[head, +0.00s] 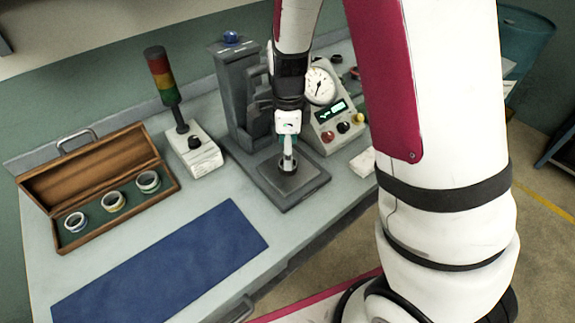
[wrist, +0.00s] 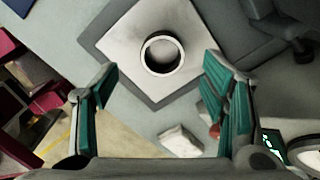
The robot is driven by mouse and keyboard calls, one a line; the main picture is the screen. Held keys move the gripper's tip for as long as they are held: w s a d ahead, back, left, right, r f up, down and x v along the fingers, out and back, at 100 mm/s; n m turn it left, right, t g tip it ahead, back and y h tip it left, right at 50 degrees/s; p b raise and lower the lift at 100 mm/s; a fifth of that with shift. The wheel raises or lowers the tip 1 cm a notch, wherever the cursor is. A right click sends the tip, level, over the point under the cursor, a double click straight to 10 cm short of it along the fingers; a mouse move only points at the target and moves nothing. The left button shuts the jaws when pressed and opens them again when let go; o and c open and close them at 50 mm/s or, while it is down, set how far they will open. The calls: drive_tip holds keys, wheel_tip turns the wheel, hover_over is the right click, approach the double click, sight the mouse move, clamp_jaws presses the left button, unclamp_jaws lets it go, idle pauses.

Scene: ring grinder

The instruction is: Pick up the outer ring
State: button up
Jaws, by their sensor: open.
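The outer ring (wrist: 147,51) shows in the wrist view as a grey-white ring lying on a pale square plate (wrist: 120,35). In the head view the plate (head: 268,172) is the bed at the foot of the grey press-like machine (head: 238,90), and my arm's end covers much of it. My gripper (wrist: 165,92) is open and empty, with its two green-padded fingers spread wide in the wrist view. The ring lies ahead of the fingertips, between their lines, and appears apart from both. In the head view my gripper (head: 288,150) is above the plate.
An open wooden case (head: 160,196) with several rings stands on the left of the bench. A signal tower (head: 163,80) and a gauge box (head: 335,110) flank the machine. A blue mat (head: 165,265) lies empty in front. A small white block (wrist: 181,141) lies near the plate.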

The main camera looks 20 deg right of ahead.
wheel_tip(320, 180, down, 5)
drive_tip(key=shift+w+r, duration=0.1)
drive_tip(key=shift+w, duration=0.05)
drive_tip(key=shift+c, duration=0.5)
drive_tip(key=c, duration=1.3)
drive_tip(key=shift+c, duration=0.2)
